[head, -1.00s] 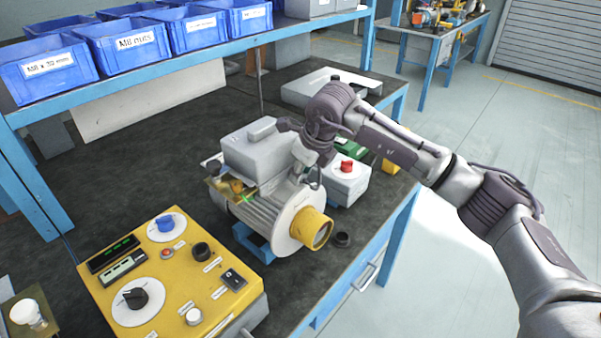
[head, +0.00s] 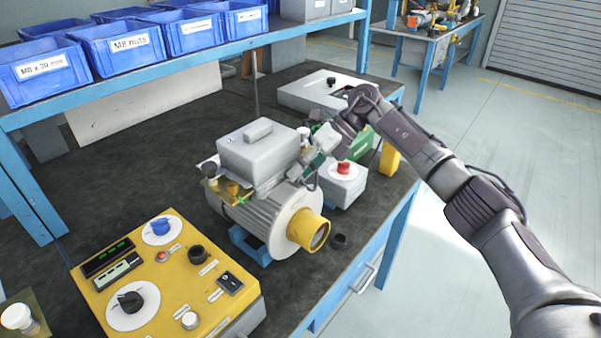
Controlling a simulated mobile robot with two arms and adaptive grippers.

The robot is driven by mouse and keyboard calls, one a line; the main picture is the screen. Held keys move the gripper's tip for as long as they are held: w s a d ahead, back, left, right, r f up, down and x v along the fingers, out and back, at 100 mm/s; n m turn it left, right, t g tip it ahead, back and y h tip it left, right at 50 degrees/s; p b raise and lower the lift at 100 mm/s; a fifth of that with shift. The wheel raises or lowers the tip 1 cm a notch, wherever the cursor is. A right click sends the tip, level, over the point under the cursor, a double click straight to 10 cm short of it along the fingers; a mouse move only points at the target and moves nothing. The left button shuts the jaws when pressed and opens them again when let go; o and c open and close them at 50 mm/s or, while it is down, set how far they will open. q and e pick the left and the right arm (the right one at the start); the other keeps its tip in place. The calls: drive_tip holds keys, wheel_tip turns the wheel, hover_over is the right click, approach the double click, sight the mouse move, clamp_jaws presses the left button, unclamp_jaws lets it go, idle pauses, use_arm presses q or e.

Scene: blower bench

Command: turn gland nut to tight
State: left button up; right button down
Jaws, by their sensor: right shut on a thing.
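The grey motor (head: 252,212) stands on the bench with a grey terminal box (head: 258,150) on top and a yellow ring (head: 308,230) at its front end. My right gripper (head: 303,163) is at the right side of the terminal box, its fingers close against it. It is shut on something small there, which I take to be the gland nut. The fingers cover the nut, so its shape and angle cannot be seen. My left gripper is not in view.
A yellow control panel (head: 222,262) with knobs lies at the front left. A grey box with a red button (head: 344,167) stands close right of the motor. Blue bins (head: 125,45) line the shelf.

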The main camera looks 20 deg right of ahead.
drive_tip(key=shift+y, duration=0.3)
drive_tip(key=shift+d, duration=0.1)
drive_tip(key=c, duration=1)
unclamp_jaws()
drive_tip(key=shift+o, duration=0.2)
drive_tip(key=v, duration=1.2)
drive_tip(key=shift+w, duration=0.2)
